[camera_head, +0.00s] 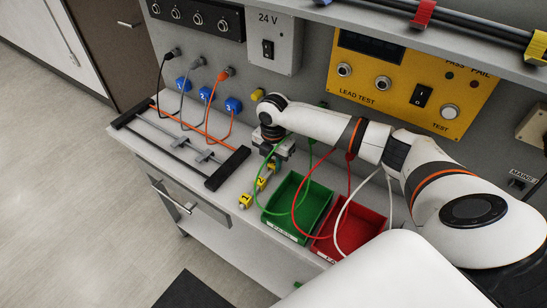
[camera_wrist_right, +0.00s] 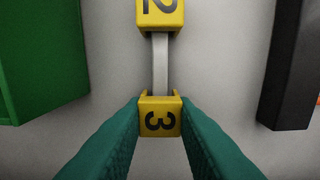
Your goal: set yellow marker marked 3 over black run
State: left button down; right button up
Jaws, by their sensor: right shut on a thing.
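The yellow marker marked 3 (camera_wrist_right: 160,118) sits at the near end of a grey strip in the right wrist view. My right gripper (camera_wrist_right: 160,125) is shut on it, with a teal finger on each side. The yellow marker marked 2 (camera_wrist_right: 160,14) is farther along the strip; in the head view it (camera_head: 261,184) lies in front of my right gripper (camera_head: 272,161). Another yellow marker (camera_head: 246,201) is at the strip's near end. The black run (camera_head: 170,153) is stretched across the rack to the left, on the side nearest the bench's front edge. My left gripper is not in view.
The rack's black end bar (camera_head: 228,168) stands left of the markers. A green tray (camera_head: 270,213) and a red tray (camera_head: 322,245) are on the right. Looped green, red and white leads hang around my right arm. Grey and orange runs (camera_head: 200,131) lie behind the black one.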

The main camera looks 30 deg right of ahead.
jog(key=shift+f, duration=0.15)
jog(key=shift+f, duration=0.2)
jog(key=o, duration=1)
jog(key=shift+c, duration=0.2)
